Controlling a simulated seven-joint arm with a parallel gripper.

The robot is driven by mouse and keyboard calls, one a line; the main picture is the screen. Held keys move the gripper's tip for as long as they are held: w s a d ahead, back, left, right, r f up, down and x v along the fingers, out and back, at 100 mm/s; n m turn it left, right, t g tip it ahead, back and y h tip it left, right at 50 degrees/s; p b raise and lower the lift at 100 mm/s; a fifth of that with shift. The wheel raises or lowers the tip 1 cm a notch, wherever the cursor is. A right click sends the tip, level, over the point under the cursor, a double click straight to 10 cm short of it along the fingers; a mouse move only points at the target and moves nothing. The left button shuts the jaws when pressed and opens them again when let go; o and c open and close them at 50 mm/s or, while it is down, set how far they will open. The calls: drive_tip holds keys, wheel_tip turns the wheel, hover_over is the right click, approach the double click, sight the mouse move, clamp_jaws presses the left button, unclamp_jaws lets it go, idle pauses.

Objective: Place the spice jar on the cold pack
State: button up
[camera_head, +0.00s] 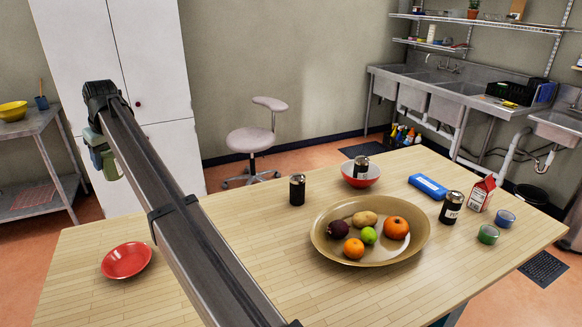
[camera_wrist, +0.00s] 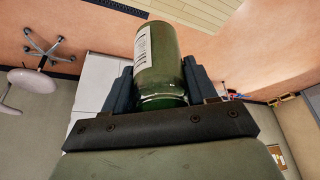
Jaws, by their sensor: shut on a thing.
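My gripper (camera_wrist: 158,84) is shut on a green glass jar with a white label (camera_wrist: 160,48), most likely the spice jar. In the head view my gripper (camera_head: 104,158) hangs in the air at the left, in front of the white cabinet; the jar is hard to make out there. The cold pack (camera_head: 428,187) is a flat blue slab, lying on the right part of the wooden table, far from my gripper. Its top is bare.
On the table (camera_head: 215,215), a dark jar (camera_head: 451,207), red carton (camera_head: 481,194) and two small round tubs stand right of the cold pack. A fruit platter (camera_head: 335,248), another dark jar (camera_head: 297,190) and a red bowl (camera_head: 372,178) holding a jar stand left. A red dish (camera_head: 126,261) lies far left.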

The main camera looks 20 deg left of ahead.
drive_tip(key=w+d+m+t, duration=0.1)
drive_tip(key=w+d, duration=0.7)
drive_tip(key=w, duration=0.3)
drive_tip(key=w+d+m, duration=0.2)
drive_tip(key=w+d, duration=0.6)
drive_tip(key=w, duration=0.4)
drive_tip(key=w+d+m+h, duration=0.1)
drive_tip(key=w+d+m, duration=0.2)
drive_tip(key=w+d, duration=1.7)
drive_tip(key=m+t+h, duration=0.2)
drive_tip(key=m, duration=0.3)
hover_over(429, 183)
drive_tip(key=shift+f, duration=7.55)
drive_tip(key=o, duration=1.2)
drive_tip(key=shift+f, duration=0.1)
